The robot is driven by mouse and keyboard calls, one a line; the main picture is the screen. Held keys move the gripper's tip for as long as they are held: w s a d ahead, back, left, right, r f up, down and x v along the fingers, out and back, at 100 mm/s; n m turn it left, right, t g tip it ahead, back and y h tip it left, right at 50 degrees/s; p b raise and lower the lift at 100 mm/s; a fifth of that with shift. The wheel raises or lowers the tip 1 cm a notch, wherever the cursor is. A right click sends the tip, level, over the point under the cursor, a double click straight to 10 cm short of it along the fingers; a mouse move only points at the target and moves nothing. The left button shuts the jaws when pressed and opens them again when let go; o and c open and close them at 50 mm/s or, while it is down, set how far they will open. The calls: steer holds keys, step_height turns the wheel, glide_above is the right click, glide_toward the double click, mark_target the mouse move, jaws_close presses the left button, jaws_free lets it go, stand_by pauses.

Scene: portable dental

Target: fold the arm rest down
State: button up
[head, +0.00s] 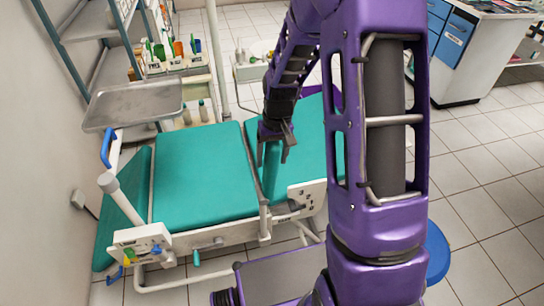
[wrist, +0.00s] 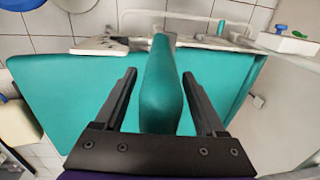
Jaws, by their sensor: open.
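The arm rest (head: 271,172) is a narrow teal pad standing upright at the near side of the dental chair (head: 205,172), by the joint between its teal cushions. In the wrist view the arm rest (wrist: 162,88) runs up the middle of the picture, between my gripper's two black fingers (wrist: 160,76). My gripper (head: 275,152) is open around the upper part of the arm rest. Gaps show on both sides of the pad, so the fingers do not appear to press on it. My arm hides part of the chair's right end in the head view.
A metal tray (head: 132,104) hangs over the chair's left part, near a shelf (head: 95,30) with supplies. A white control box (head: 140,243) sits at the near left. A blue stool (head: 437,252) is partly behind my arm. Tiled floor is free at the right.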

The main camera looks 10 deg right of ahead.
jaws_close()
stand_by(1.3)
